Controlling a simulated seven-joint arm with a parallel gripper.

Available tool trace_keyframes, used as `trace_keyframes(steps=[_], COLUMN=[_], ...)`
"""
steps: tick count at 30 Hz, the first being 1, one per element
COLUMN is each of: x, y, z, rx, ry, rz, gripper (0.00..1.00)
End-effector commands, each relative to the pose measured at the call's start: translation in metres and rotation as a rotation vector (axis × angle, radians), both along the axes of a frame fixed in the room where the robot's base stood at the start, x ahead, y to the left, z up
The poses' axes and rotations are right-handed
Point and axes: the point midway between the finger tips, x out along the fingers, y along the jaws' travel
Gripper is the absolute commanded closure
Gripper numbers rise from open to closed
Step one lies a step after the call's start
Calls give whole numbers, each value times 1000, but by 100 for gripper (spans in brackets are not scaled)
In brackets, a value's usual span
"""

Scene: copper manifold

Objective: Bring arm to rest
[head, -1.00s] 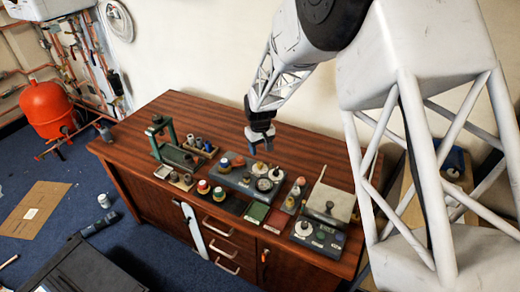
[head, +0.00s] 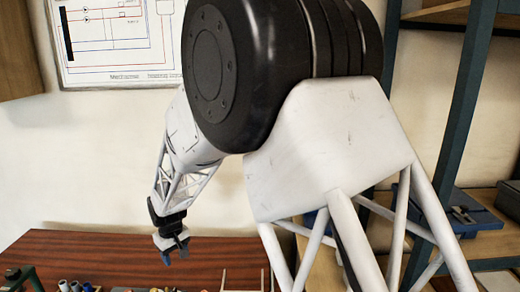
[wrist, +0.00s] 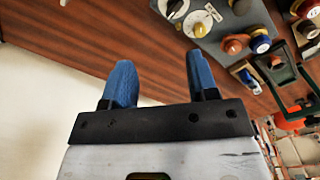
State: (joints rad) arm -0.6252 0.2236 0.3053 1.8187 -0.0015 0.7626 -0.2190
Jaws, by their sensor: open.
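My gripper (head: 175,256) hangs from my arm above the back part of the wooden bench (head: 110,250) in the head view. In the wrist view, my gripper's two blue fingers (wrist: 161,85) stand apart with nothing between them. Beyond them lie the bare bench top (wrist: 60,40) and a grey panel (wrist: 231,30) with knobs at the upper right. My arm's large black joint fills the middle of the head view.
Small parts (head: 75,286) line the bottom edge of the head view. A blue-green shelf frame (head: 465,110) stands at the right, with a blue case (head: 465,215) on a shelf. A wall diagram (head: 115,40) hangs behind. In the wrist view, a dark green stand (wrist: 280,72) is at the right.

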Motion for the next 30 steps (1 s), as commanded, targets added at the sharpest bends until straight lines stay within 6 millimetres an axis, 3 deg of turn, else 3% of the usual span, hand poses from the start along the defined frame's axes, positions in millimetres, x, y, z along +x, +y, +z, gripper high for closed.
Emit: trace_keyframes(steps=[3, 14, 30], x=[-2, -25, -95], y=[-36, -137, -272], z=[28, 95, 167], rx=[8, 26, 49], ry=[-12, -39, -85], rz=[-50, -190, -402], gripper=[46, 46, 46])
